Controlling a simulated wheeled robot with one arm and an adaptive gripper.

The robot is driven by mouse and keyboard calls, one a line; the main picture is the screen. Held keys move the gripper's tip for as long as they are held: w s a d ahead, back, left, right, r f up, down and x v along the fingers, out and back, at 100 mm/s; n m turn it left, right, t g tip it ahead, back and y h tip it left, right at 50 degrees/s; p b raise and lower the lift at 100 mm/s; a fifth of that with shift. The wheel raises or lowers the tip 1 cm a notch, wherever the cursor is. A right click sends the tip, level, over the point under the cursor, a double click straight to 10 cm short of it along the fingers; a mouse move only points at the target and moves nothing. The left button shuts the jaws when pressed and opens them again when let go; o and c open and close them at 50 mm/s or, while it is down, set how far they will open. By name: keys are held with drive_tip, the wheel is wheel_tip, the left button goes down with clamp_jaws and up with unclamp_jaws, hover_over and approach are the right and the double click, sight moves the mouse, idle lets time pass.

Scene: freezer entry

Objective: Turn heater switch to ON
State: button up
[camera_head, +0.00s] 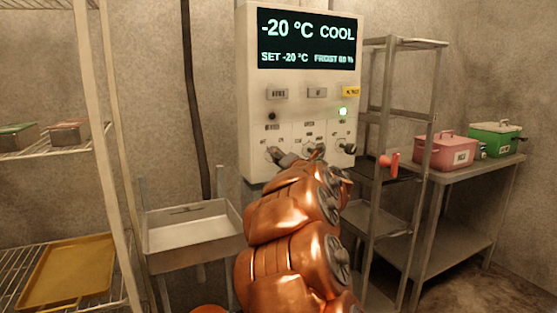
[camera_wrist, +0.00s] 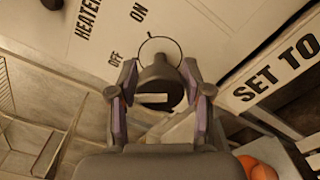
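The heater switch (camera_wrist: 160,82) is a dark round knob on the pale control panel, with OFF and ON printed around its dial and HEATER above at the left. A light bar shows on its near end; which label it points to is unclear. My gripper (camera_wrist: 159,70) has one finger on each side of the knob, with narrow gaps visible, so it looks open around it. In the head view my gripper (camera_head: 286,158) is at the lower left of the control box (camera_head: 250,95), and my copper arm hides part of the panel's lower edge.
The display (camera_head: 308,40) reads -20 °C COOL. A metal basin (camera_head: 192,232) and wire shelf (camera_head: 40,150) stand left. A rack (camera_head: 405,45) and table (camera_head: 470,172) stand right.

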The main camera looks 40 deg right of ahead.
drive_tip(key=c, duration=0.7)
drive_tip(key=shift+r, duration=0.1)
drive_tip(key=shift+r+m+p, duration=0.1)
drive_tip(key=shift+m+p, duration=0.95)
drive_tip(key=shift+m, duration=0.05)
drive_tip(key=m+p, duration=0.4)
drive_tip(key=m, duration=0.1)
drive_tip(key=m+p, duration=0.2)
drive_tip(key=m, duration=0.1)
drive_tip(key=shift+m+p, duration=0.4)
drive_tip(key=shift+f+m+p, duration=0.25)
drive_tip(key=shift+m+p, duration=0.65)
drive_tip(key=shift+m, duration=0.6)
